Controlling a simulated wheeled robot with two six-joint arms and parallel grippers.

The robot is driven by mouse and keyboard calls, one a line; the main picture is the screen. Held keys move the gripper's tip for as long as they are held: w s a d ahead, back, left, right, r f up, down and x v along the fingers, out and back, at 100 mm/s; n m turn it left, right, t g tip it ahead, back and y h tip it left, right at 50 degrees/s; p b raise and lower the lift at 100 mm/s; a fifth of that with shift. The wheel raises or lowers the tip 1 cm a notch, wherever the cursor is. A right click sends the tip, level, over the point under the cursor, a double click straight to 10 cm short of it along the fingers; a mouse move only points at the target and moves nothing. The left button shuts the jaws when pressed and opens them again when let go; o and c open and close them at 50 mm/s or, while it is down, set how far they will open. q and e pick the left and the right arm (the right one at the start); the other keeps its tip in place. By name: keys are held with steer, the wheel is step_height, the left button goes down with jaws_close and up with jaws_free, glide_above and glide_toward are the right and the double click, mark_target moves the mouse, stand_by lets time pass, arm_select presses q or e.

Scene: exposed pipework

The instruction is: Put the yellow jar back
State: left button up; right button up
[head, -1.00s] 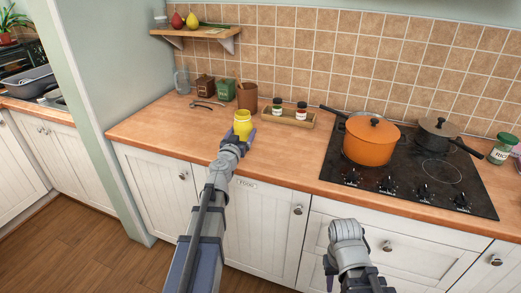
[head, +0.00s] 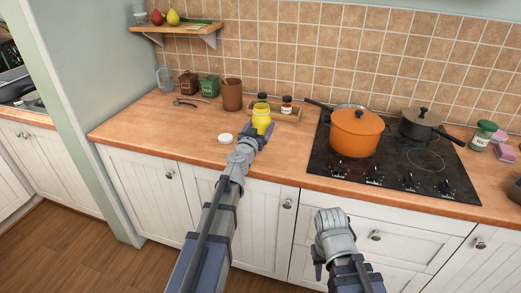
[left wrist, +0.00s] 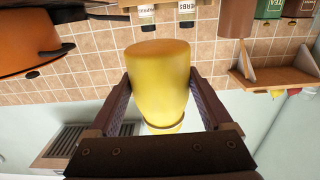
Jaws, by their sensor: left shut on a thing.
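The yellow jar (head: 261,117) is in my left gripper (head: 261,129), in front of the left end of a wooden tray (head: 290,117). In the left wrist view the jar (left wrist: 160,85) sits between the two fingers, which touch its sides; this view looks upside down. Whether the jar touches the counter or tray is hidden.
Two spice jars (head: 286,105) stand in the tray. A brown canister (head: 232,94), a green tin (head: 210,86) and a dark tin (head: 188,84) stand to its left. An orange pot (head: 356,134) stands on the black hob (head: 326,151) at right. The front-left counter is clear.

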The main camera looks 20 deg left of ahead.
arm_select(q)
steer(key=shift+f+b, duration=3.3)
steer(key=shift+f, duration=0.6)
steer(key=shift+r, duration=0.1)
steer(key=o, duration=1.1)
steer(key=shift+f, duration=0.2)
steer(key=shift+o, duration=1.1)
steer(key=shift+r, duration=0.1)
